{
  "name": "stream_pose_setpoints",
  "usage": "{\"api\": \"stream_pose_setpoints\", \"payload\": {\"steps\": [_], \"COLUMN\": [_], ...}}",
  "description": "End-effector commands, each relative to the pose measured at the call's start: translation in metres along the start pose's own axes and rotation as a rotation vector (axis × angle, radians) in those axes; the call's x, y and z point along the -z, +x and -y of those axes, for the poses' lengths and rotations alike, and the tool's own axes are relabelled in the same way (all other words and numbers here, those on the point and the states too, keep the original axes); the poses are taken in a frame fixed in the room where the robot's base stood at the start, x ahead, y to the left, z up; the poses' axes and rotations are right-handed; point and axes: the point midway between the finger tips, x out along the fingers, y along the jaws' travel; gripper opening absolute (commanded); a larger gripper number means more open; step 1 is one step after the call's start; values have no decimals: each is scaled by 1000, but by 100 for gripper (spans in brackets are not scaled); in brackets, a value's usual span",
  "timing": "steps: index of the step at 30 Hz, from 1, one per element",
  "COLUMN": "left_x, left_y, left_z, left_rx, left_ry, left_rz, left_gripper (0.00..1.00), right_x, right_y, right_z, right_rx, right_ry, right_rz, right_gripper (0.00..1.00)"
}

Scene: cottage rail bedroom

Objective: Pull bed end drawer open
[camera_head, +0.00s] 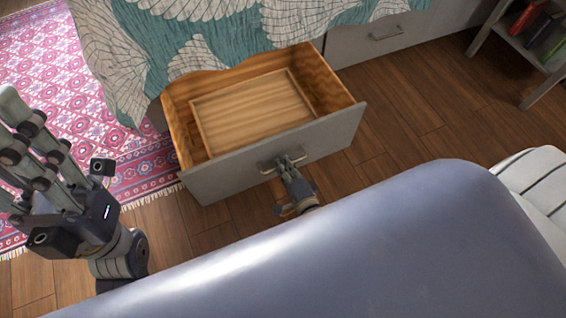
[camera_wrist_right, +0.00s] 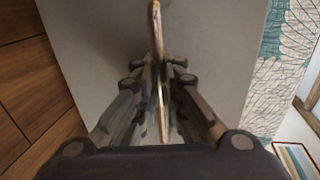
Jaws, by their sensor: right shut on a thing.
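The bed end drawer (camera_head: 232,174) has a grey front and a light wood inside. It stands well out from the bed's end, and its visible inside is empty. My right gripper (camera_head: 288,162) is shut on the drawer's metal bar handle (camera_head: 267,165) at the middle of the front. In the right wrist view the handle (camera_wrist_right: 157,28) runs between the closed fingers (camera_wrist_right: 162,95), with the grey drawer front (camera_wrist_right: 95,40) behind. My left gripper (camera_head: 12,150) is at the left edge of the head view, open and away from the drawer; its fingertips are partly cut off.
A teal patterned cover (camera_head: 150,55) hangs over the bed above the drawer. Another closed drawer (camera_head: 375,42) is to the right. A pink rug (camera_head: 45,65) lies at left. A small shelf (camera_head: 510,45) with books stands top right. Wood floor (camera_head: 400,130) is clear right of the drawer.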

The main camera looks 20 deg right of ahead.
Motion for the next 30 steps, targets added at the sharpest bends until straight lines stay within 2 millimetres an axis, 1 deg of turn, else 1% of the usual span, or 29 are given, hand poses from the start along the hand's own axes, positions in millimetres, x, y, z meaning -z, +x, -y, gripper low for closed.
{"api": "stream_pose_setpoints", "payload": {"steps": [1,3,12,15,19,27,30], "left_x": [0,0,1,2,1,1,1], "left_y": [0,1,2,2,2,1,1], "left_z": [0,0,0,1,1,0,0], "left_rx": [0,-1,0,1,1,0,0], "left_ry": [0,0,2,3,2,1,1], "left_rz": [-1,-2,-7,-9,-6,-4,-3], "left_gripper": [40,40,40,40,40,40,40], "right_x": [0,0,0,0,0,0,0], "right_y": [1,0,0,-4,-18,-58,-68], "right_z": [2,2,1,0,-1,0,0], "right_rx": [4,3,1,0,-2,0,1], "right_ry": [0,0,0,0,0,0,-1], "right_rz": [0,0,0,0,0,1,0], "right_gripper": [14,29,29,29,29,29,29]}}
